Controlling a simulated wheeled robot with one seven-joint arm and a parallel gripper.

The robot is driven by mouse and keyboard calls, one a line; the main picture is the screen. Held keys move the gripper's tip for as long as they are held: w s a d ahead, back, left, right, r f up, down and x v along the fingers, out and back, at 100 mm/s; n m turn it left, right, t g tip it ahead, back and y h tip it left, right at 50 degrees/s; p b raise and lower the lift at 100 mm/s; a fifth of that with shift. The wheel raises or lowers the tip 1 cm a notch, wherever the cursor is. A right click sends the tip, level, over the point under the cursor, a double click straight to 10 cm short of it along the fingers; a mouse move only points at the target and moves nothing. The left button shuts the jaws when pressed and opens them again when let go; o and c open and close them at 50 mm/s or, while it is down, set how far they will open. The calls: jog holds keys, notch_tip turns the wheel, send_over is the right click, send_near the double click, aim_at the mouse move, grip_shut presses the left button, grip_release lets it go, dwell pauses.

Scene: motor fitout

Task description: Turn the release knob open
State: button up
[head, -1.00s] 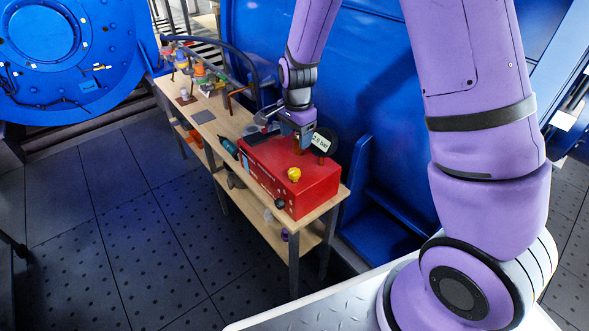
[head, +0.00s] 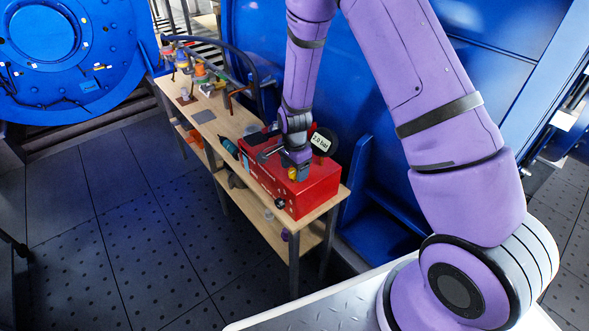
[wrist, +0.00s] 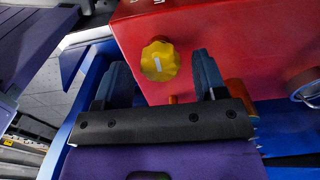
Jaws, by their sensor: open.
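The release knob is yellow and lobed, with a pale mark on its face. In the wrist view the yellow knob (wrist: 158,62) sits on the red box (wrist: 225,45), in line with the gap between my fingertips. My gripper (wrist: 162,68) is open, one finger on each side of the knob in the picture, with room on both sides. I cannot tell how deep the fingers reach around it. In the head view my gripper (head: 297,174) is low over the top of the red box (head: 318,190) and mostly hides the knob (head: 292,173).
A round gauge (head: 322,142) reading 2.0 bar stands behind my gripper. The box rests on a wooden bench (head: 225,125) with a teal tool (head: 229,147) beside it. Coloured valves and pipes (head: 197,72) stand at the bench's far end. A blue wall is close behind.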

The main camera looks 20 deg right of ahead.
jog(key=shift+f, duration=0.2)
jog(key=c, duration=0.9)
